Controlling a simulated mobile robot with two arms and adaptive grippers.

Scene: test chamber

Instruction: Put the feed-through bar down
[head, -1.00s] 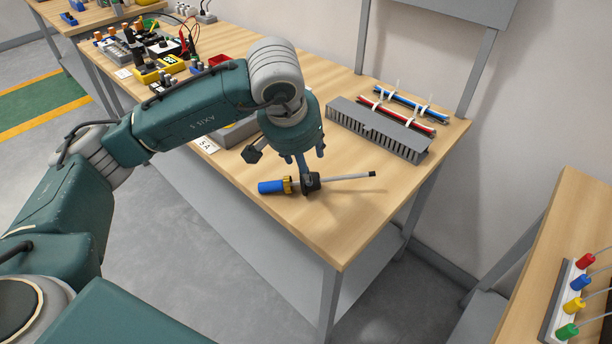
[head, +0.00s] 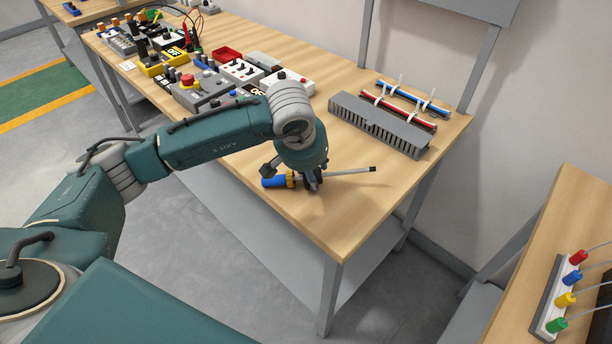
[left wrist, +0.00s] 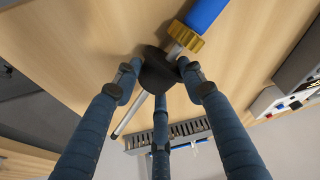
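The feed-through bar has a blue end (head: 273,183), a gold-coloured ring, a black collar and a thin grey rod (head: 348,172). It lies level, at or just above the wooden bench top; I cannot tell if it touches. In the left wrist view its blue end (left wrist: 205,14) is at the upper right and the rod slants to lower left. My left gripper (head: 310,180) is over the bar. In the left wrist view its fingers (left wrist: 158,80) close around the black collar (left wrist: 158,68) from several sides. My right gripper is not in view.
A grey slotted duct (head: 378,125) and racked blue and red cables (head: 405,97) stand behind the bar. Switch boxes (head: 290,80) crowd the bench to the left. The bench top (head: 340,220) is bare around the bar, towards its front corner.

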